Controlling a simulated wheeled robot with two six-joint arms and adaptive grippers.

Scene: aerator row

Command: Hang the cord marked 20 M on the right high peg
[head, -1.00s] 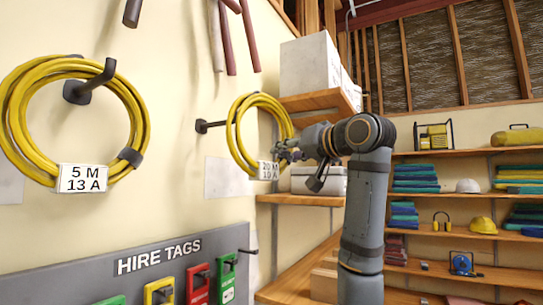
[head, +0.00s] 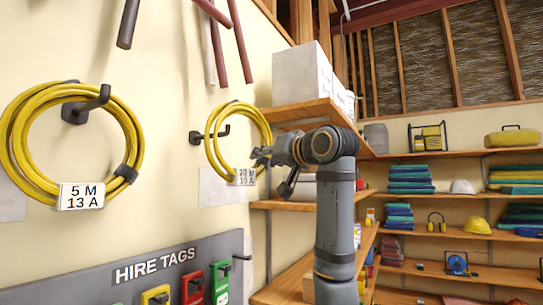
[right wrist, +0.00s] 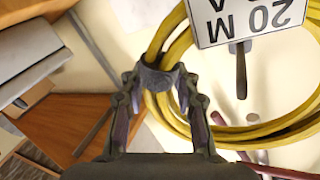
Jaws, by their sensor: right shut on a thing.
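The yellow cord marked 20 M (head: 262,118) is a round coil with a white tag (head: 243,177). My right gripper (head: 262,158) is shut on the coil near the tag. In the right wrist view its fingers (right wrist: 160,88) close on the coil's grey band (right wrist: 158,77), and the tag (right wrist: 250,18) shows upside down. The right high peg (head: 198,138) is dark, with an upturned tip. The coil's left side crosses the peg, and the tip shows inside the loop's opening. I cannot tell whether the cord touches the peg. My left gripper is not in view.
A yellow cord marked 5 M 13 A (head: 18,150) hangs on the left peg (head: 92,104). Below is the grey HIRE TAGS board (head: 130,292). Wooden shelves (head: 300,112) with white boxes (head: 298,72) stand close right of the coil. Dark rods hang above.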

